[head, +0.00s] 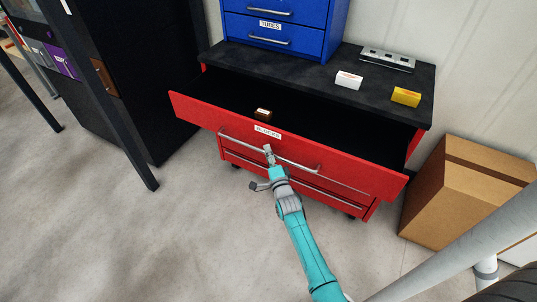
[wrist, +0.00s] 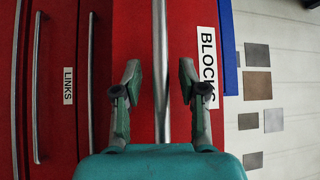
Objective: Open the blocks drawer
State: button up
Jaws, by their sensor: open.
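The red blocks drawer (head: 340,160), labelled "BLOCKS", is pulled well out of the red cabinet in the head view. A small brown block (head: 263,113) lies inside it, and the rest of its inside is dark. The drawer's silver bar handle (head: 240,142) also shows in the wrist view (wrist: 161,60), running between my fingers. My gripper (head: 268,152) is at the middle of the handle. In the wrist view my gripper (wrist: 160,85) is open, with one finger on each side of the bar and gaps between.
Lower drawers, one labelled "LINKS" (wrist: 68,86), are closed below. A blue drawer unit (head: 275,35), a white box (head: 348,80) and a yellow box (head: 406,96) stand on the black top (head: 320,75). A cardboard box (head: 455,190) stands right; a black cabinet (head: 150,80) stands left. Floor in front is clear.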

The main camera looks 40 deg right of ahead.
jog(key=shift+s, duration=0.1)
jog(key=v, duration=1.2)
jog(key=shift+a, duration=0.1)
